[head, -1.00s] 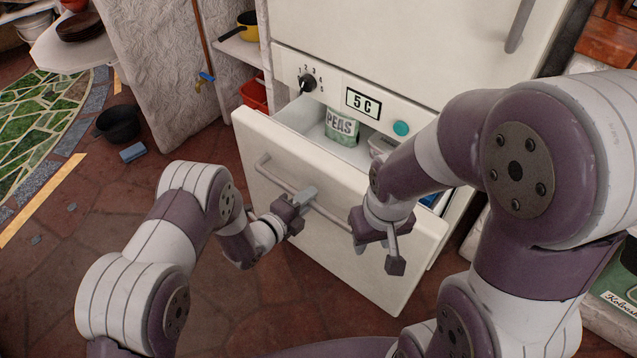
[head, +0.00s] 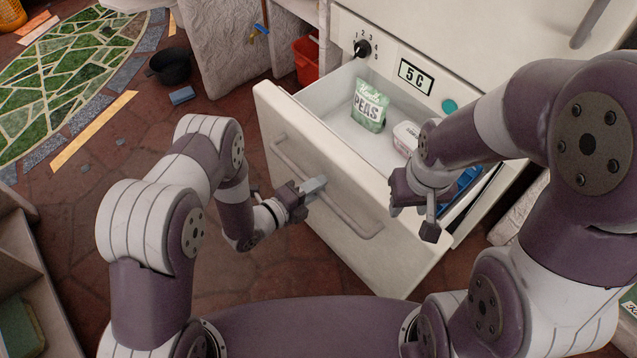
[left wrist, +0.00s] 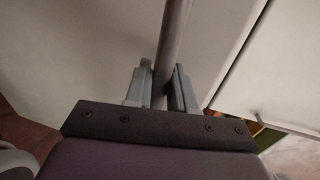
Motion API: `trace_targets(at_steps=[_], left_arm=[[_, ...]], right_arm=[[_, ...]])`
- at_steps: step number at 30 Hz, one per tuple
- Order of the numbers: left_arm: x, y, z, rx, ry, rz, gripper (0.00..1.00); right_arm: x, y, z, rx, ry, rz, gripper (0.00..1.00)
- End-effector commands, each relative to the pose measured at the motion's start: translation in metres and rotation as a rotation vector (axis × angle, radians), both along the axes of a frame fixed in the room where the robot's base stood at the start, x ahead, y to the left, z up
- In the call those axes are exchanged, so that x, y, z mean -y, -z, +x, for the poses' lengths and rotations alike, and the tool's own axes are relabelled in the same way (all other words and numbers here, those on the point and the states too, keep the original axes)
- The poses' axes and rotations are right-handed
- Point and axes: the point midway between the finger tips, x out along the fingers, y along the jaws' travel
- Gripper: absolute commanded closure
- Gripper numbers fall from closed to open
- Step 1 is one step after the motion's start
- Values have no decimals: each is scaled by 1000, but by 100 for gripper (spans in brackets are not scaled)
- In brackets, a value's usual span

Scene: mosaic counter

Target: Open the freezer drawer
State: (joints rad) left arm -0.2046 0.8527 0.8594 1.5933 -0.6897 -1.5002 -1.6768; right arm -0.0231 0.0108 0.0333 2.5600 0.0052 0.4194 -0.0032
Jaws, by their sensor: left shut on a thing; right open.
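The white freezer drawer (head: 290,133) is pulled out from the fridge, and its inside shows from above. Its grey bar handle (head: 350,222) runs across the front. My left gripper (head: 315,188) is shut on the handle around its middle. In the left wrist view the two fingers (left wrist: 160,85) lie on either side of the handle bar (left wrist: 174,45). My right gripper (head: 430,222) is open and empty, in front of the right part of the drawer, apart from the handle.
A green bag of peas (head: 369,106) and a pale tub (head: 406,137) lie in the drawer, with a blue item (head: 463,187) at its right. A dial (head: 362,48) and a "5 C" display (head: 415,76) are above. A black pot (head: 168,65) stands on the floor at left.

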Motion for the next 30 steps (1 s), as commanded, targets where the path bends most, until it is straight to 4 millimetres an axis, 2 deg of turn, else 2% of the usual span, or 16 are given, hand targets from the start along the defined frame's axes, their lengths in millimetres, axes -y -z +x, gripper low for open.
trace_targets(at_steps=[8, 9, 10, 20, 25, 30], left_arm=[[0, 1, 0, -2, 0, 1, 100], [0, 1, 0, -2, 0, 1, 63], [0, 1, 0, -2, 0, 1, 58], [-3, -1, -2, -1, -1, 0, 58], [-23, -9, -17, -4, -5, 0, 58], [-58, -18, -43, -4, -8, 1, 58]], right_arm=[[0, 0, 0, 0, 0, 0, 57], [0, 0, 0, 0, 0, 0, 57], [0, 0, 0, 0, 0, 0, 57], [0, -2, 0, 0, 0, 0, 57], [0, -12, 0, 0, 0, 0, 57], [0, -24, 0, 0, 0, 0, 57]])
